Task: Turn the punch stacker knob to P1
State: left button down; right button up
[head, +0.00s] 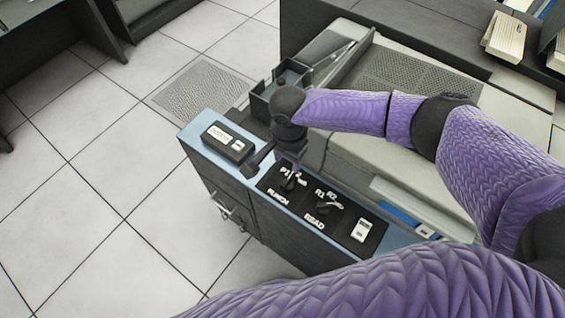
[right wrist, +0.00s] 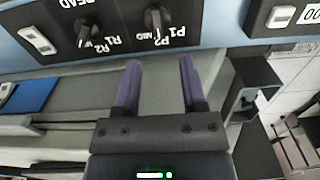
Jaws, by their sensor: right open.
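The punch stacker knob (head: 290,182) is a dark lever knob on the black PUNCH panel, beside the white P1 label. It also shows in the right wrist view (right wrist: 154,20), near the P1, P2 and MID labels. I cannot tell which mark it points to. My right gripper (head: 274,165) is just above and beside the knob, partly covering the panel. In the right wrist view the two purple fingers of my right gripper (right wrist: 159,66) are apart and empty, with the knob ahead of them and no contact visible. My left gripper is not in view.
The READ knob (head: 328,205) with R1 and R2 labels sits to the right, then a white switch (head: 361,230). A counter box (head: 227,143) is to the left. A dark open tray (head: 262,104) stands behind my gripper. The tiled floor (head: 140,175) is clear.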

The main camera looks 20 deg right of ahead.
aim_at(287, 180)
jog(key=f+b, duration=0.1)
jog(key=f, duration=0.1)
jog(key=f+b, duration=0.1)
jog(key=f, duration=0.2)
jog(key=f+b, duration=0.1)
jog(key=f, duration=0.2)
jog(key=shift+s+f, duration=0.1)
jog(key=shift+s, duration=0.15)
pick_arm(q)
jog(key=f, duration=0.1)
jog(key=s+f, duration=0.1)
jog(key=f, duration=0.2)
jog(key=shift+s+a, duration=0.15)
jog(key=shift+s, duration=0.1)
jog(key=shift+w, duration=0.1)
pick_arm(e)
grip_shut()
